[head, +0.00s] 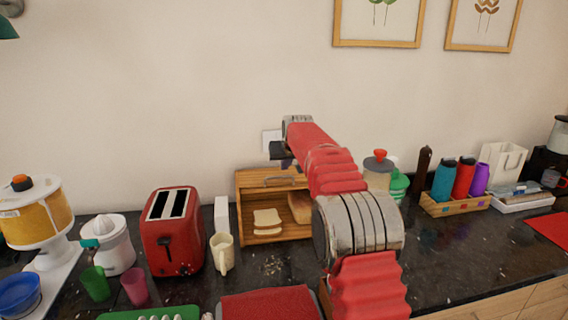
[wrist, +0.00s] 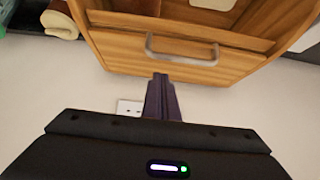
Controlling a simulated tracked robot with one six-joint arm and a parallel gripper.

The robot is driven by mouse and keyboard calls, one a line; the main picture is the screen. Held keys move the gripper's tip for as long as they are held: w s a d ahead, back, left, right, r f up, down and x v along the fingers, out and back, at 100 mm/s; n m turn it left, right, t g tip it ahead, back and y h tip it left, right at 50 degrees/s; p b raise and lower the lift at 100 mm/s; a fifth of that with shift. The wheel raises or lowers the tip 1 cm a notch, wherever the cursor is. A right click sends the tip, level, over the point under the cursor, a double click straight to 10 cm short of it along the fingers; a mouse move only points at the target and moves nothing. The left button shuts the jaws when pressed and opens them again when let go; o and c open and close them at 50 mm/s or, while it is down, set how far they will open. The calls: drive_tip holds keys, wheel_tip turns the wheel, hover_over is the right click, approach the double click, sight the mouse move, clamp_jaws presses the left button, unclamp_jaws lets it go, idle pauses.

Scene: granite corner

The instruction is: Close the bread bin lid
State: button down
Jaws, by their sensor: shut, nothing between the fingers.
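The wooden bread bin (head: 243,215) stands on the dark counter against the wall, its front open. Bread slices (head: 267,222) and a loaf (head: 299,207) show inside. Its lid (head: 262,177) is up at the top, with a curved metal handle (head: 284,179). In the wrist view the lid (wrist: 185,62) and its handle (wrist: 182,56) fill the upper middle. My gripper (wrist: 161,82) is shut and empty, its fingertips just below the handle in that picture; I cannot tell whether they touch the lid. In the head view my arm hides the bin's right side.
A red toaster (head: 172,232), a cream mug (head: 222,253) and a white juicer (head: 108,243) stand left of the bin. A jar (head: 378,172) and a crate of bottles (head: 455,205) stand to the right. A wall socket (wrist: 130,107) is behind my fingers.

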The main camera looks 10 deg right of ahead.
drive_tip(key=shift+s+f, duration=0.25)
drive_tip(key=shift+s, duration=0.3)
drive_tip(key=shift+s+f, duration=0.2)
drive_tip(key=shift+s, duration=0.3)
drive_tip(key=shift+a, duration=0.1)
